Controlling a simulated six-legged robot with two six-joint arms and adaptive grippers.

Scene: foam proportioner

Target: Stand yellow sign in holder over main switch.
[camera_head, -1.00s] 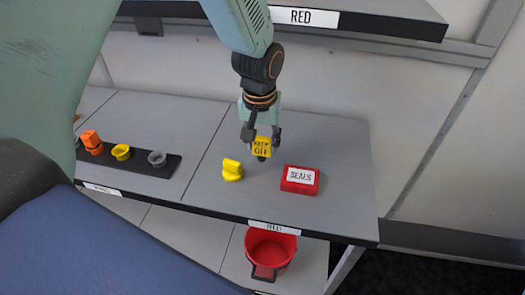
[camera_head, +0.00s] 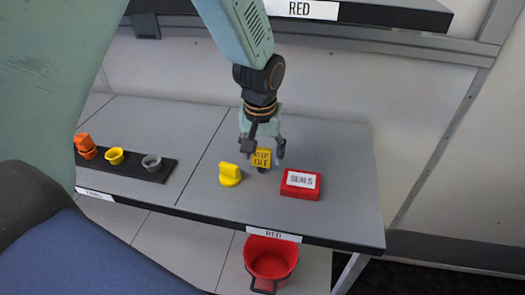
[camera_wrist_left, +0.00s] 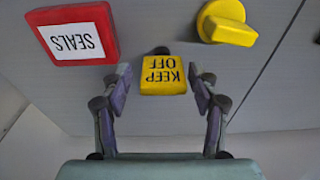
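The yellow sign (camera_head: 262,159) reads KEEP OFF in the left wrist view (camera_wrist_left: 163,76). It has a dark part at its foot. It is upright, but I cannot tell whether that foot touches the grey shelf top. My left gripper (camera_head: 265,151) is open around it; its fingertips (camera_wrist_left: 160,82) sit on either side with small gaps. A yellow knob-like piece (camera_head: 229,174) lies to the left of the sign and shows in the wrist view (camera_wrist_left: 226,23). I cannot identify the holder or main switch for sure. My right gripper is not in view.
A red SEALS box (camera_head: 300,184) is right of the sign. An upper shelf (camera_head: 395,15) overhangs behind. Shelf top right of the box is clear.

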